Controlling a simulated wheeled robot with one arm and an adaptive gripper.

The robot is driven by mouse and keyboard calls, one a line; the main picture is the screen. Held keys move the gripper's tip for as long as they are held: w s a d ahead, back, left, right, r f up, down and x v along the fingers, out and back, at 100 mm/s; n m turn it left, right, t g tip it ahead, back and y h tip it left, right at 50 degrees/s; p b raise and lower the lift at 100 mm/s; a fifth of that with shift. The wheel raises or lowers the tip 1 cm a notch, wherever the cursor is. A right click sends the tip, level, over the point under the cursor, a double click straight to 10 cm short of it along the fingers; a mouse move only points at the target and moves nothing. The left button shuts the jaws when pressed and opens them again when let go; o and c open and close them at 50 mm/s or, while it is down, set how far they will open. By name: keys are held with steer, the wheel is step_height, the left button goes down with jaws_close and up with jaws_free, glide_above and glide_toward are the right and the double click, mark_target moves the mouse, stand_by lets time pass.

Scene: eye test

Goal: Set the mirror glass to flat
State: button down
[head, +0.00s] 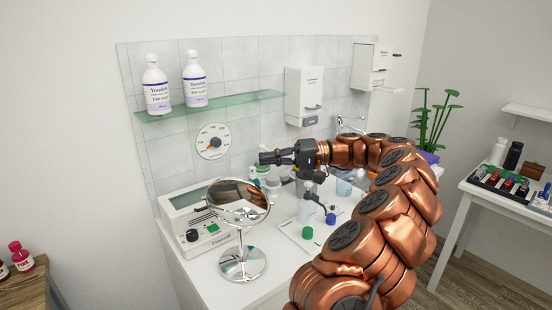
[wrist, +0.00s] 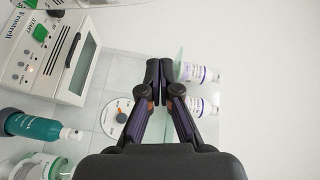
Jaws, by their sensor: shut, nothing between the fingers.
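The round mirror glass (head: 238,203) sits on top of a chrome stand with a round foot (head: 242,263), at the front left of the white table in the head view. The glass faces mostly upward and shows as an oval, its long axis sloping down to the right. Its exact tilt is hard to tell. It reflects something copper-coloured. My gripper (head: 264,157) is above and behind the mirror, pointing left and apart from it. In the wrist view my gripper (wrist: 159,68) has its fingertips together with nothing between them.
A white device (head: 196,222) stands left of and behind the mirror. Bottles (head: 307,203) and small caps (head: 308,233) stand to its right. A glass shelf (head: 240,104) holds two white bottles, above a round dial (head: 213,141). My arm spans the table's right side.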

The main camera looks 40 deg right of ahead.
mark_target(237, 201)
steer(key=shift+w+a+f+p, duration=0.2)
steer(key=shift+a+p, duration=0.25)
steer(key=shift+a, duration=0.9)
steer(key=shift+w+a+f+p, duration=0.2)
steer(key=shift+a+p, duration=0.25)
steer(key=shift+a, duration=0.9)
steer(key=shift+w+a+f+p, duration=0.2)
steer(key=shift+a+p, duration=0.25)
steer(key=shift+a, duration=0.9)
